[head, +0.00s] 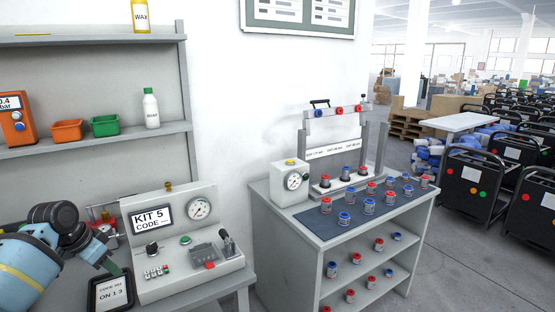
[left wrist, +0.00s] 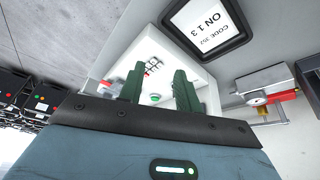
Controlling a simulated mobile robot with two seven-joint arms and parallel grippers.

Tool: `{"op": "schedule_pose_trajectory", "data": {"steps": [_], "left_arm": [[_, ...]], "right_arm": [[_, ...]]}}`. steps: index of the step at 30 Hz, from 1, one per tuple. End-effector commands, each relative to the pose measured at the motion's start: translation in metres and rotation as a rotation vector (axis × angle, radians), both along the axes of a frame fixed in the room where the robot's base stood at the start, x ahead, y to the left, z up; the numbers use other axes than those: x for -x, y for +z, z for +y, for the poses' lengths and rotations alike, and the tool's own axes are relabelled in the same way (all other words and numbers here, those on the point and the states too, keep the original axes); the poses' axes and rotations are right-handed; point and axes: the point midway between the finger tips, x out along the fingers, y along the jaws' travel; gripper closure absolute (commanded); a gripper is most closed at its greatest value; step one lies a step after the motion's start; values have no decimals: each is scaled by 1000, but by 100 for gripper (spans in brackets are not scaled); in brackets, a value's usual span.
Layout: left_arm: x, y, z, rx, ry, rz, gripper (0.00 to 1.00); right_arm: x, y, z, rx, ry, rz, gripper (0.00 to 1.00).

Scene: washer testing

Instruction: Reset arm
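My left arm comes in at the lower left of the head view, bent, with its gripper (head: 112,267) low beside the left end of the test console (head: 190,270). In the left wrist view the gripper's two dark green fingers (left wrist: 158,82) stand apart with nothing between them, so it is open and empty. Beyond the fingers is the white console (left wrist: 205,95) with its buttons. A dark tablet (head: 111,291) reading "ON 1 3" lies close to the gripper; it also shows in the left wrist view (left wrist: 208,22). My right gripper is in neither view.
The console carries a "KIT 5 CODE" display (head: 151,218), a gauge (head: 199,209) and a lever (head: 227,243). A grey stand (head: 288,240) at right bears several red and blue capped parts.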

Motion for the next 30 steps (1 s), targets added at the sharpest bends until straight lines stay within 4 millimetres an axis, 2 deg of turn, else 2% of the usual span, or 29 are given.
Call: {"op": "schedule_pose_trajectory", "data": {"steps": [1,8,11,14,18,21,24,30], "left_arm": [[7,-18,-11,-7,-15,20,66],[37,-78,-46,-45,-47,73,66],[57,-107,-65,-59,-62,98,66],[85,-141,-87,-71,-78,125,66],[134,-184,-119,-81,-87,159,66],[173,-209,-140,-83,-83,178,66],[213,-228,-158,-80,-71,196,66],[295,-248,-186,-68,-17,228,66]], "right_arm": [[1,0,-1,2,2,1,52],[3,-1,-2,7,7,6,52],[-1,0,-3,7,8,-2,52],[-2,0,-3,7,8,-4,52],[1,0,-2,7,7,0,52],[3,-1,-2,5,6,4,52],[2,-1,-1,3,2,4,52],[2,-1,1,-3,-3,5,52]]}}
